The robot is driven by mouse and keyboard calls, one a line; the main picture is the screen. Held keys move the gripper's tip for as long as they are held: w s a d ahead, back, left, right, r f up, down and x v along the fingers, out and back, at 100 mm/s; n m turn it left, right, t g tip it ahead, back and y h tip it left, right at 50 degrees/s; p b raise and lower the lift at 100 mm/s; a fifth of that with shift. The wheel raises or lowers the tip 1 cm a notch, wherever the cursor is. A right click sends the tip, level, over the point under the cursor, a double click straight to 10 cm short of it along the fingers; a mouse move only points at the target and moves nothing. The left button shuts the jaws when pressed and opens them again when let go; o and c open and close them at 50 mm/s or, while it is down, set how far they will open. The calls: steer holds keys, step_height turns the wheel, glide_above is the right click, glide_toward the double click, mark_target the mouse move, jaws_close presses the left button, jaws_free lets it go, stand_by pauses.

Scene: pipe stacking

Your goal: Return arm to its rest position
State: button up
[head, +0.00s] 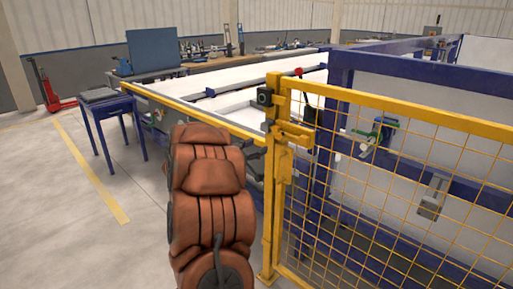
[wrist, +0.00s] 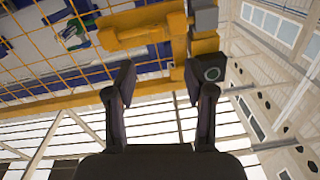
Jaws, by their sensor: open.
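My gripper (wrist: 163,85) shows in the wrist view with its two dark fingers spread wide apart. Nothing is between the fingers. My orange-brown arm (head: 208,190) rises in the lower middle of the head view, just left of the yellow fence post (head: 275,200). No pipe is in the gripper.
A yellow mesh fence (head: 400,180) fills the right side, close to my arm. A blue-framed machine (head: 420,65) stands behind it. A small blue table (head: 105,105) and a red pallet jack (head: 48,90) stand at the left. The grey floor (head: 70,230) at left is clear.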

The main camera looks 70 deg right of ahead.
steer(key=shift+w, duration=0.1)
stand_by(0.3)
steer(key=w+a+r+n+t+y, duration=0.1)
steer(key=w+a+n+t, duration=0.3)
steer(key=w, duration=0.4)
steer(key=w+a+r+n+t+y+p, duration=0.1)
steer(key=w+a+t+y, duration=0.1)
steer(key=w+a+t, duration=0.5)
steer(key=w+a+r+n+t+y, duration=0.1)
steer(key=w+a+n+t, duration=0.2)
steer(key=w, duration=0.6)
steer(key=w+a+n+t+y+p, duration=0.1)
steer(key=w+a+n+y, duration=0.3)
steer(key=a, duration=0.9)
steer(key=w+a+n+t+y, duration=0.1)
steer(key=a+n+y, duration=0.3)
steer(key=a, duration=0.8)
steer(key=s+a+f+n+g+y+p, duration=0.1)
steer(key=s+a+f+n+g+y, duration=0.15)
steer(key=s+a, duration=0.6)
steer(key=s+a+f+n+g+y, duration=0.2)
steer(key=s+a+y, duration=0.25)
steer(key=a, duration=0.75)
steer(key=s+a+f+n+g+h+p, duration=0.1)
steer(key=s+g, duration=0.6)
steer(key=s, duration=1.8)
steer(key=shift+s+f+n+h, duration=0.3)
steer(key=shift+f+n+h, duration=0.25)
steer(key=shift+n, duration=0.5)
